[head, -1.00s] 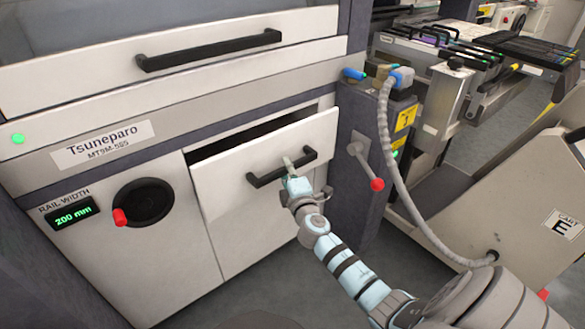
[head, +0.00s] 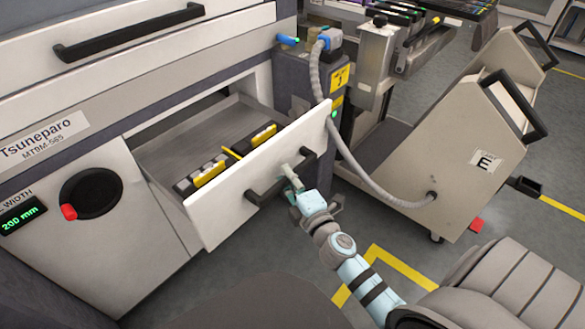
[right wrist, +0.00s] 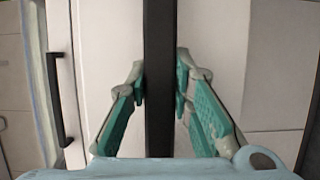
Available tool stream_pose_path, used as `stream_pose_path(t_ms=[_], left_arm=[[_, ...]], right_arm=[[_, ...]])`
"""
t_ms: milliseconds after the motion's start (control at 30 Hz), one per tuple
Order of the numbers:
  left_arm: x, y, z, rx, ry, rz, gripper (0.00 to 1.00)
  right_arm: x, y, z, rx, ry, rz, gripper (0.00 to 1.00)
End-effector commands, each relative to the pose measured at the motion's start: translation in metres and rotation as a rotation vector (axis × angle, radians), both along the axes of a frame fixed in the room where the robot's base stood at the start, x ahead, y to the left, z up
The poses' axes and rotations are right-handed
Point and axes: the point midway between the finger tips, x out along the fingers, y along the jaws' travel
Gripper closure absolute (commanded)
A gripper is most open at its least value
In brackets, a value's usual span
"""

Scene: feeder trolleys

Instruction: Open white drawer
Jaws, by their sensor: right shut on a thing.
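The white drawer (head: 262,164) in the machine's front stands pulled out, and its inside shows. Its black bar handle (head: 266,192) runs along the front panel. Inside the drawer lie yellow and black items (head: 212,172). My left gripper is not in view.
A wide panel with a black handle (head: 130,32) is above the drawer. A round black dial with a red knob (head: 90,193) is to the left. A grey hose (head: 340,140) and trolley E (head: 450,150) stand to the right.

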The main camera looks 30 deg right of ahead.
Motion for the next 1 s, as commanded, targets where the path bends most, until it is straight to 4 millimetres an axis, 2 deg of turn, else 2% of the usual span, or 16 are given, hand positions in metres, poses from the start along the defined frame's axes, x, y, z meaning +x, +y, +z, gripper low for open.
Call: stream_pose_path(t_ms=[467, 500, 600, 900, 1000], left_arm=[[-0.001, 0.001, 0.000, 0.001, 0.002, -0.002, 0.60], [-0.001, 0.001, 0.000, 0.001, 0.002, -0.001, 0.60], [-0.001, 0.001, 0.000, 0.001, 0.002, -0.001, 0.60], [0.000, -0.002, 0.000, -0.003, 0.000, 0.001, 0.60], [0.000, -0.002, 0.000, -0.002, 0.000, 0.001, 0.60]], right_arm=[[-0.002, 0.004, 0.000, -0.002, 0.000, 0.012, 1.00], [-0.002, 0.004, 0.000, -0.002, 0.000, 0.012, 0.75], [-0.002, 0.004, 0.000, -0.002, 0.000, 0.011, 0.59], [-0.003, 0.003, 0.000, -0.001, 0.000, 0.010, 0.58], [-0.012, 0.004, -0.001, -0.002, 0.003, 0.010, 0.58]])
